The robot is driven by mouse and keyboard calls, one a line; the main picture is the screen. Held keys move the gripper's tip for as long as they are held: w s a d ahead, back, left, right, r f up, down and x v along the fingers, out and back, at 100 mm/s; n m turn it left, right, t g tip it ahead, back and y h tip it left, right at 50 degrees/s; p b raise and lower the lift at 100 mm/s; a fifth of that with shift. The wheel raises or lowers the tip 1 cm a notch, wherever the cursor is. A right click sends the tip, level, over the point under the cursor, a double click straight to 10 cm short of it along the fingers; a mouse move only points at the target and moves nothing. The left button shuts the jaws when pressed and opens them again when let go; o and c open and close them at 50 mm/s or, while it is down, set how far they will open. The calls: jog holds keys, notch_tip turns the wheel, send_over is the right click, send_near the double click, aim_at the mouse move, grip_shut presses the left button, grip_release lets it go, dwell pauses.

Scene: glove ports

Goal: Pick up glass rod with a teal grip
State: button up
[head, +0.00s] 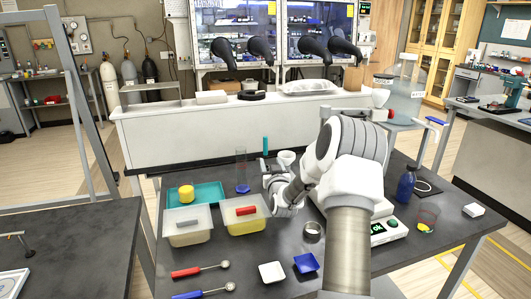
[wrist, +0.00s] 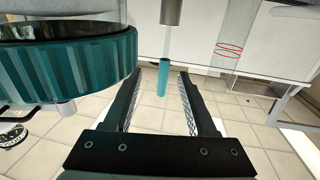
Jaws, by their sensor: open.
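The teal grip of the glass rod (head: 265,145) stands upright just above my gripper (head: 268,174) in the head view. In the wrist view the teal grip (wrist: 163,77) lies in the gap between the fingertips of my gripper (wrist: 157,78), with clear space on both sides. A thin clear shaft joins it to a grey cylinder at the top edge. My gripper is open and holds nothing. I cannot tell how deep the grip is between the fingers. My gripper and arm hide the rod's lower part in the head view.
A clear glass cylinder (head: 240,165) stands close left of my gripper, and a white cup (head: 287,157) close right. A large ribbed teal part (wrist: 75,68) fills the wrist view's left. Two tubs, one with a yellow base (head: 246,227), stand in front; a teal tray (head: 208,193) is left.

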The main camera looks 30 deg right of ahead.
aim_at(266, 151)
jog(key=x, duration=0.4)
jog(key=r+x, duration=0.1)
jog(key=x, duration=0.1)
jog(key=shift+w+a+r+p, duration=0.1)
jog(key=shift+w+a+p, duration=0.15)
jog(key=shift+a+p, duration=0.15)
jog(key=shift+w+d, duration=0.3)
jog(key=shift+w, duration=0.3)
grip_shut()
